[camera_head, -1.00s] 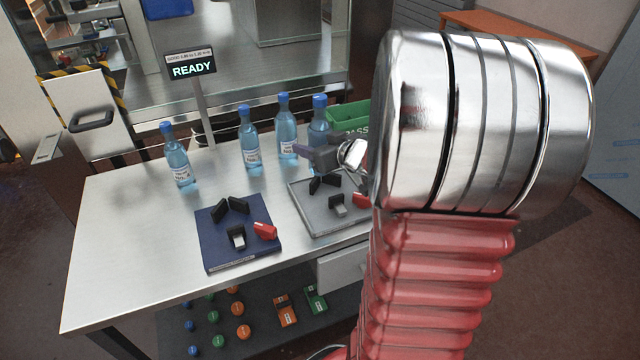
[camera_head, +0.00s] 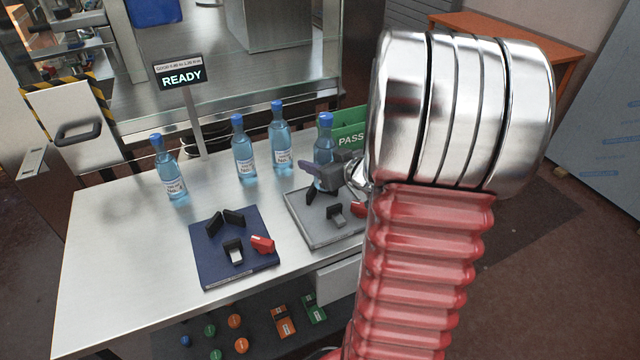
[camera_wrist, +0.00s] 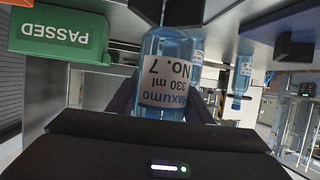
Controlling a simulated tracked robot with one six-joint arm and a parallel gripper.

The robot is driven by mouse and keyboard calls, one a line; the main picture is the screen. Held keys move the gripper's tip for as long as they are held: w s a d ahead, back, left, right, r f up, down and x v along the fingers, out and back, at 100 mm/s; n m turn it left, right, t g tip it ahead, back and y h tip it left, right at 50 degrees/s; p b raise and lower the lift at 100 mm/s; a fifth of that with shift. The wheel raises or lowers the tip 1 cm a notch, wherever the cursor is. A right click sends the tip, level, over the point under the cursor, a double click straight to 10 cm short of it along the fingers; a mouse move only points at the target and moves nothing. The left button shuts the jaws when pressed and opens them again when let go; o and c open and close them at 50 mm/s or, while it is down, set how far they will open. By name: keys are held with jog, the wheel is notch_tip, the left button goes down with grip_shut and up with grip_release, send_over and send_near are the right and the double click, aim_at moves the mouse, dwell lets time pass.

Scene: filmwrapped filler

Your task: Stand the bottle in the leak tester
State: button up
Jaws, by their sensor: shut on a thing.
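My gripper (camera_head: 322,174) is shut on a blue bottle (camera_head: 325,148) with a blue cap, upright at the back of the grey plate fixture (camera_head: 312,236). The upside-down wrist view shows this bottle (camera_wrist: 166,85) between my fingers, its label reading "330 ml No. 7". Its base is near the dark blocks; I cannot tell whether it touches the plate. The grey fixture carries dark blocks and a red clamp (camera_head: 358,209). A similar blue plate fixture (camera_head: 215,262) lies to its left. I cannot tell which one is the leak tester.
Three more blue bottles stand on the table: left (camera_head: 170,175), middle (camera_head: 244,158) and right (camera_head: 280,145). A "READY" sign (camera_head: 180,75) stands behind them. A green "PASSED" bin (camera_head: 350,128) is behind the held bottle. The table's left part (camera_head: 115,255) is clear.

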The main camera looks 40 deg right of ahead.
jog(key=shift+f, duration=1.2)
jog(key=shift+f, duration=2.05)
jog(key=shift+f, duration=0.1)
jog(key=o, duration=1.4)
jog(key=shift+s, duration=0.1)
jog(key=v, duration=1.2)
